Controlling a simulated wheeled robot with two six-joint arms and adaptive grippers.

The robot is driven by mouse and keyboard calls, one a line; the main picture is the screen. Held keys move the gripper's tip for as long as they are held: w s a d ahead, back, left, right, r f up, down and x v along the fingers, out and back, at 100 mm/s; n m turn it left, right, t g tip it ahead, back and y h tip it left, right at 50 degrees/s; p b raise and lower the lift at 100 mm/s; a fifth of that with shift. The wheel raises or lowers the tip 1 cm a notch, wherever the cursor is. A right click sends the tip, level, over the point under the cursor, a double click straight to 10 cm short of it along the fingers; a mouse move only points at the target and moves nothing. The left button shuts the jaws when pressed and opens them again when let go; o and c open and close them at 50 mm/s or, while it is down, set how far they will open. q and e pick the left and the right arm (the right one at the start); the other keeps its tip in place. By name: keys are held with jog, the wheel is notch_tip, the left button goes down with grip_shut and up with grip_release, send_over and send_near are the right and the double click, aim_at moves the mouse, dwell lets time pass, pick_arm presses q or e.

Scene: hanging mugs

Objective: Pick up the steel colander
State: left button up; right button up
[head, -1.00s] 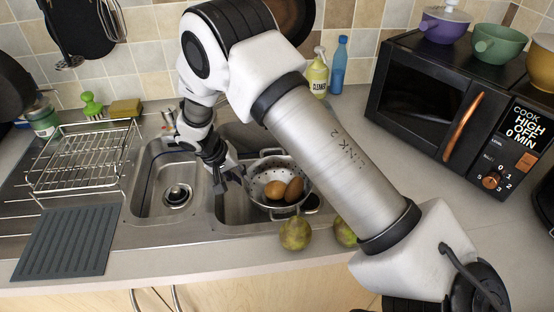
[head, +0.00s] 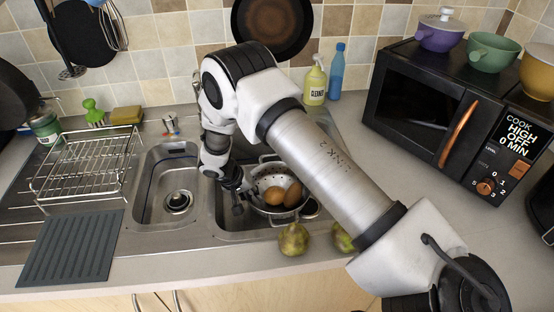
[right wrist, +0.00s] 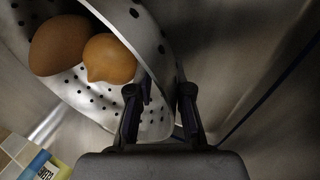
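There my right gripper's fingers (right wrist: 162,100) are apart, one on the inner side of the colander's wall and one outside. Whether they touch the wall cannot be told. My left gripper is not in view.
The steel sink's left basin (head: 160,205) is empty. Pears (head: 293,239) stand on the counter in front of the colander. A wire dish rack (head: 85,165) and a grey mat (head: 68,248) lie left. A black microwave (head: 420,100) stands right.

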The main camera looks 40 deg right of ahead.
jog(key=shift+f+b, duration=0.2)
jog(key=shift+b, duration=0.1)
dwell(0.4)
grip_shut()
